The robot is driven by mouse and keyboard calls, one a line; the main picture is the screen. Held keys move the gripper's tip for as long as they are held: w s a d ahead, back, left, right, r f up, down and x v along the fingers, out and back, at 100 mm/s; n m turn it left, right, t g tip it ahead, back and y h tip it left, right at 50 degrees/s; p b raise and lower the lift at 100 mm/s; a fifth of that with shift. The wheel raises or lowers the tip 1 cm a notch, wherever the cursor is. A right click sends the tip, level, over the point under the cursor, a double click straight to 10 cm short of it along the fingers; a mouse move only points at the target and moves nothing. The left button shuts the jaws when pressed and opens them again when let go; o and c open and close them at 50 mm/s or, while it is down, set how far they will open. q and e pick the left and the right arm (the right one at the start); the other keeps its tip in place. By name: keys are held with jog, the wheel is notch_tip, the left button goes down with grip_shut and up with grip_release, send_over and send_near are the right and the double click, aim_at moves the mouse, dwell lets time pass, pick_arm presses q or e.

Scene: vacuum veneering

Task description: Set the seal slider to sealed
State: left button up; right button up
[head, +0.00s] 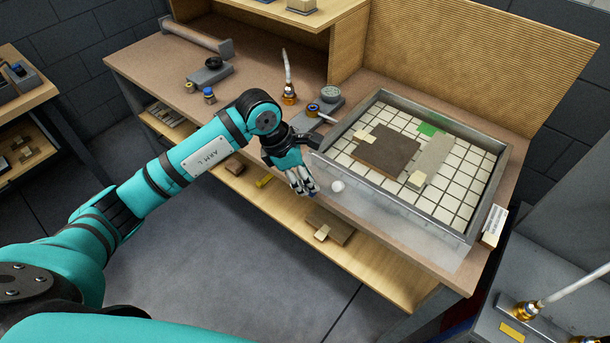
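A grey metal tray frame (452,231) with a white gridded bed stands on the right part of the workbench. A small white rounded knob (337,185) sits near the left end of its front side, by a translucent sheet (410,232); it may be the seal slider, but no label or setting is readable. My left gripper (303,190) points down just left of this knob, apart from it in the picture. Its fingers look close together and nothing clear shows between them; their opening is too small to judge. My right gripper is not in view.
A brown panel (385,152), a grey-beige strip (430,160), small blocks and a green patch (429,130) lie on the bed. A hose fitting (289,90) and a grey gauge block (328,98) stand behind my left wrist. A lower shelf (375,270) runs under the bench (150,60).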

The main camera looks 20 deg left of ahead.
pick_arm(q)
grip_shut()
jog(key=shift+s+d+b, duration=0.1)
jog(key=shift+s+d, duration=0.15)
jog(key=shift+d, duration=0.5)
jog(key=shift+s+d+b, duration=0.15)
jog(key=shift+s+d, duration=0.15)
jog(key=shift+d, duration=0.4)
jog(key=shift+s+d+b, duration=0.1)
jog(key=shift+s+d, duration=0.15)
jog(key=shift+d, duration=0.5)
jog(key=shift+o, duration=1.9)
grip_release()
jog(key=shift+a, duration=0.1)
jog(key=shift+r, duration=0.15)
jog(key=v, duration=1.1)
jog(key=shift+a+r, duration=0.2)
jog(key=shift+r, duration=0.15)
